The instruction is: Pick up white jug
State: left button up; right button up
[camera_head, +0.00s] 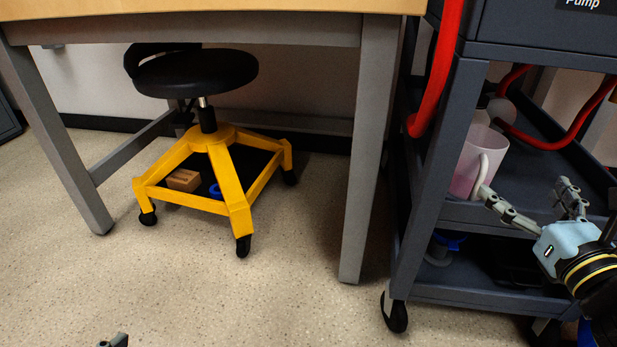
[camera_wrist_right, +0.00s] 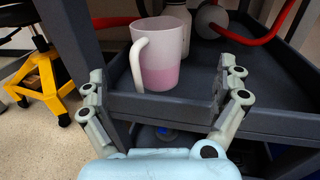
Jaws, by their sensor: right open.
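The white jug (camera_head: 474,165) stands upright on the middle shelf of the dark cart, near its front edge, and its lower part looks pink. Its handle faces my right gripper. The jug also shows in the right wrist view (camera_wrist_right: 168,52), with its handle towards the left. My right gripper (camera_head: 530,193) is open and empty, in front of the shelf. In the wrist view the right gripper (camera_wrist_right: 165,82) has its fingers spread to either side of the jug's lower front, apart from it. Only a fingertip of my left gripper (camera_head: 115,341) shows at the bottom edge.
The dark cart (camera_head: 447,170) has a raised shelf lip and uprights beside the jug. Red hoses (camera_head: 440,70) hang there, one behind the jug. A table leg (camera_head: 367,150) stands left of the cart. A black stool with a yellow base (camera_head: 215,165) is under the table.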

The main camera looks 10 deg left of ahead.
aim_at(490, 162)
jog(key=x, duration=0.2)
jog(key=f+x, duration=0.1)
jog(key=x, duration=0.2)
jog(key=shift+w+f, duration=0.1)
jog(key=x, duration=0.5)
jog(key=shift+w+a, duration=0.25)
jog(key=shift+a, duration=0.05)
jog(key=shift+c, duration=0.3)
jog(key=c, duration=1.6)
jog(key=shift+r, duration=0.2)
jog(key=shift+r, duration=0.15)
